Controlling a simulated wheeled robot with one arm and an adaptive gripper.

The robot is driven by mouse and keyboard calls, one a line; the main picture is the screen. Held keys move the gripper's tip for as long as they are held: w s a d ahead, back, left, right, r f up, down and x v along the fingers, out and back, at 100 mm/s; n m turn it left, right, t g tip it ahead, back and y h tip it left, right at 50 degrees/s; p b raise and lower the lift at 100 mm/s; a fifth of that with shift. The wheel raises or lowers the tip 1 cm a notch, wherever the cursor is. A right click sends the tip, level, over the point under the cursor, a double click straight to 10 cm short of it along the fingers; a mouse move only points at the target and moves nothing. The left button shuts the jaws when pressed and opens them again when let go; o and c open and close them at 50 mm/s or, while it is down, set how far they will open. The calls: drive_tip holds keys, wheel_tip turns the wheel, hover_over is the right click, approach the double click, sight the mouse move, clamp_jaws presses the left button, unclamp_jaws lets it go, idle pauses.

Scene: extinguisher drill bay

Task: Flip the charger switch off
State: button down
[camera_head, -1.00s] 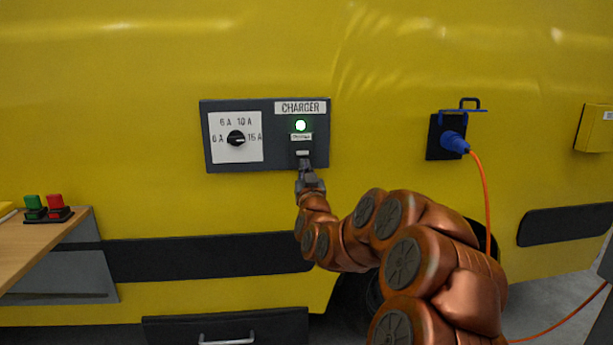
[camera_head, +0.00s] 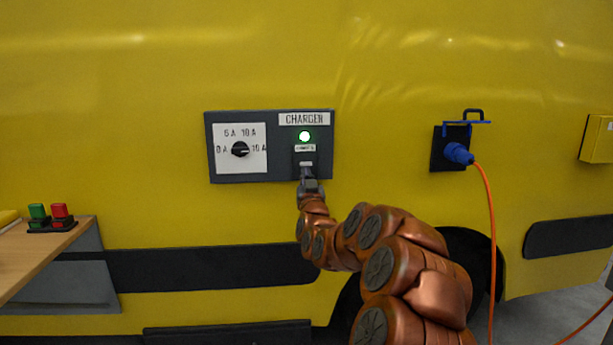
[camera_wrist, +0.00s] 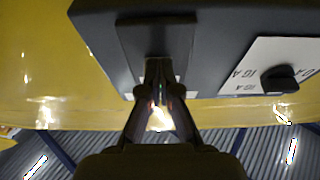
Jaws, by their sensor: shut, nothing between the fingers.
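The dark grey charger panel (camera_head: 222,174) is on the yellow vehicle side, with a "CHARGER" label above a lit green lamp (camera_head: 304,136). Below the lamp and a small label is the charger switch housing (camera_head: 304,155), a dark raised block. It also shows in the wrist view (camera_wrist: 155,38). My gripper (camera_head: 306,171) is shut and empty, with its tips at the lower part of this block. In the wrist view my fingertips (camera_wrist: 158,66) are together over the block. They hide the switch lever, so its position and any contact are unclear.
A rotary dial (camera_head: 240,149) with amp markings sits left of the switch. A blue plug (camera_head: 458,153) with an orange cable (camera_head: 487,230) is at the right.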

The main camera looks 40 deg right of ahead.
drive_tip(key=shift+w+d+f+t+h+b, duration=0.2)
drive_tip(key=shift+w+f+t+h+b, duration=0.1)
drive_tip(key=shift+t+b, duration=0.3)
drive_tip(key=shift+s, duration=0.1)
drive_tip(key=v, duration=1.3)
drive_tip(key=shift+a, duration=0.15)
idle(0.5)
